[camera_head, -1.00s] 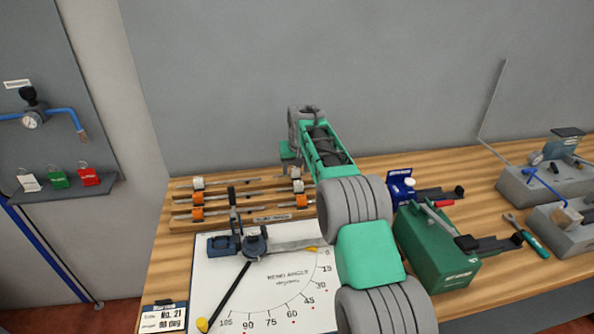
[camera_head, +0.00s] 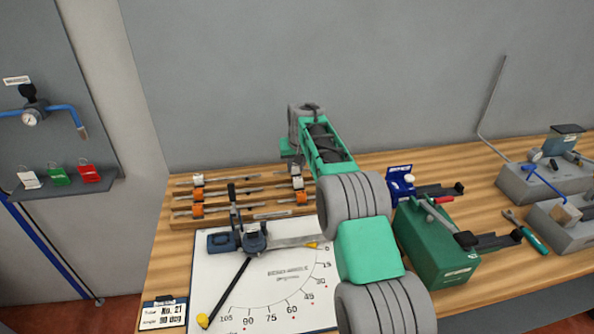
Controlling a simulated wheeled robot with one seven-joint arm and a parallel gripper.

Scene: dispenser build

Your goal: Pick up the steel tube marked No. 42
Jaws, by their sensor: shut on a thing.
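Several thin steel tubes (camera_head: 240,190) lie across a wooden rack (camera_head: 180,223) at the back left of the bench, with white and orange tags near their ends. The tags are too small to read, so I cannot tell which tube is No. 42. My gripper (camera_head: 289,152) is at the far right end of the rack, partly hidden by my own green and grey arm. It is shut on a thin thing, apparently a steel tube at the rack, but its fingertips and the grip itself are not clear.
A tube bender (camera_head: 237,242) stands on a white bend-angle sheet (camera_head: 215,275) in front of the rack. A card (camera_head: 163,313) reads No. 21, 90 deg. A green machine (camera_head: 435,245) and blue box (camera_head: 400,183) stand right of my arm. Grey fixtures (camera_head: 530,183) are at far right.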

